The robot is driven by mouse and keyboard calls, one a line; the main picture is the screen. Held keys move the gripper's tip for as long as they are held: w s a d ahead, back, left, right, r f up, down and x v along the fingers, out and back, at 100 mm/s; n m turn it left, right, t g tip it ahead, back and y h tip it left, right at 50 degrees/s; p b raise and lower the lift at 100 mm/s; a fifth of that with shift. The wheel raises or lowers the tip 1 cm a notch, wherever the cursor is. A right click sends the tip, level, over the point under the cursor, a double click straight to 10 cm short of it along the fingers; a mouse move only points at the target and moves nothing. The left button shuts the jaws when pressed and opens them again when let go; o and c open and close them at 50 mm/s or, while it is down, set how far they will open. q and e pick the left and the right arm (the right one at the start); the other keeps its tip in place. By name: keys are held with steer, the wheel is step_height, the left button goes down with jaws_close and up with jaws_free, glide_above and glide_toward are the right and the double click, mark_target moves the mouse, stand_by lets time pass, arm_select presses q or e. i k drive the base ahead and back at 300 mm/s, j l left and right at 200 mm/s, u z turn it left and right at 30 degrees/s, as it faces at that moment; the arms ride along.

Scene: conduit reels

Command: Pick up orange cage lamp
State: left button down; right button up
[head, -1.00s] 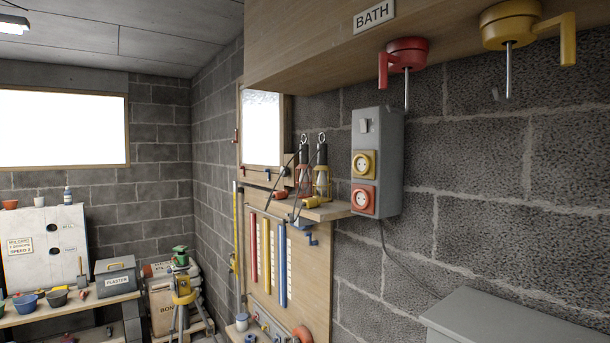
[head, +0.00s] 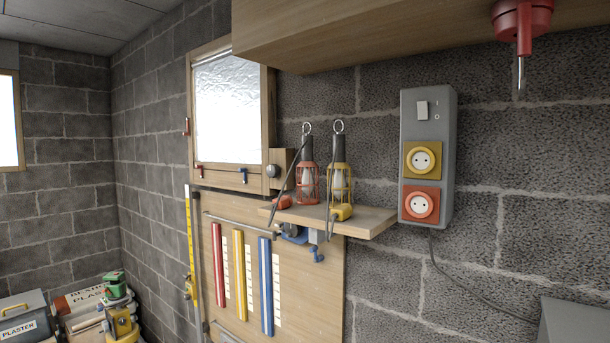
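Two cage lamps stand upright on a small wooden shelf (head: 372,222) on the block wall. The left one, the orange cage lamp (head: 307,184), has a red-orange cage, a black handle and a hook ring on top. The yellow cage lamp (head: 339,188) stands just to its right, with a gap between them. A dark cord slants down beside each lamp. Neither of my grippers is in view.
A grey socket box (head: 428,158) with a yellow and a red socket hangs right of the shelf. A wooden cabinet (head: 400,30) overhangs above, with a red handle piece (head: 522,22) beneath it. A board with coloured strips (head: 239,270) is below. A grey box top (head: 580,320) is at lower right.

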mark_target(307, 185)
steer(key=i+j+z, duration=0.15)
steer(key=j, duration=0.35)
steer(key=i+j+z, duration=0.15)
steer(key=j, duration=0.4)
steer(key=i+j+z, duration=0.15)
steer(key=j, duration=0.4)
steer(key=j+z, duration=0.15)
steer(key=j, duration=0.4)
